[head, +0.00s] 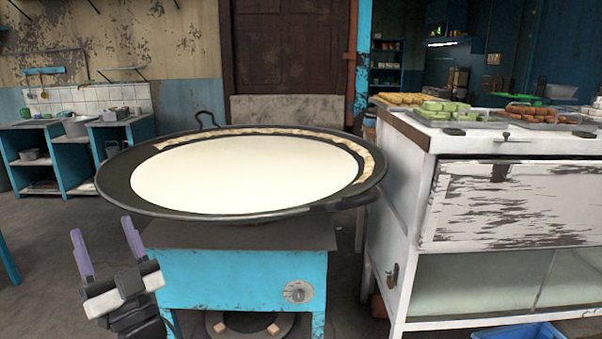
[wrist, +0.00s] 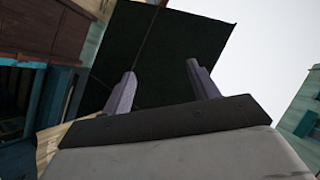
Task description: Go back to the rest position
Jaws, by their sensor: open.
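My gripper (head: 107,246) is at the lower left in the head view, beside the left side of the blue stove (head: 230,275) and below the pan's rim. Its two purple fingers point up and stand apart, with nothing between them. In the wrist view my gripper (wrist: 160,82) is also open and empty. A wide dark pan (head: 115,185) sits on the stove, holding a broad pool of white milk (head: 245,175). A pale, crusty band (head: 372,165) lines the pan's far and right edge. My gripper does not touch the pan.
A white cabinet (head: 400,220) stands close on the right, with trays of sweets (head: 447,110) on top. A blue crate (head: 520,332) sits at its foot. A teal shelf counter (head: 75,160) stands at the back left. Floor (head: 40,240) is open to the left.

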